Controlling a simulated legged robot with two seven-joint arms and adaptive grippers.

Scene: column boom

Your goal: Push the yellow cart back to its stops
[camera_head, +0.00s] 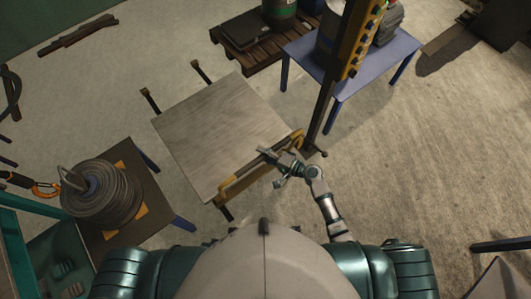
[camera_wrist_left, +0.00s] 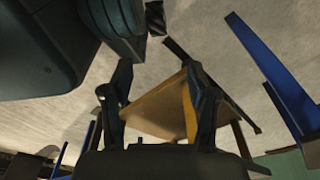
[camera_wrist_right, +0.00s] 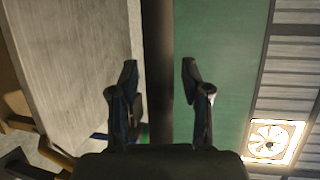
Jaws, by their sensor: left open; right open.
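The cart has a flat grey top (camera_head: 215,135) and a yellow frame (camera_head: 240,182) along its near right edge. Two dark rail ends with small blocks, perhaps the stops (camera_head: 147,95), stick out beyond its far left edge. My right gripper (camera_head: 272,162) is over the yellow near edge; whether it touches is unclear. In the right wrist view its fingers (camera_wrist_right: 160,85) are apart, with a dark upright bar (camera_wrist_right: 158,40) showing between them and a grey slab to the left. My left gripper shows only in the left wrist view (camera_wrist_left: 158,95), open, with a yellow-brown panel (camera_wrist_left: 155,108) beyond its fingers.
A dark column with a yellow rail (camera_head: 352,45) stands at the cart's right corner. A blue table (camera_head: 400,50) and a pallet (camera_head: 260,55) are behind. A cable coil (camera_head: 103,192) sits on a stand at left. The floor at right is mostly clear.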

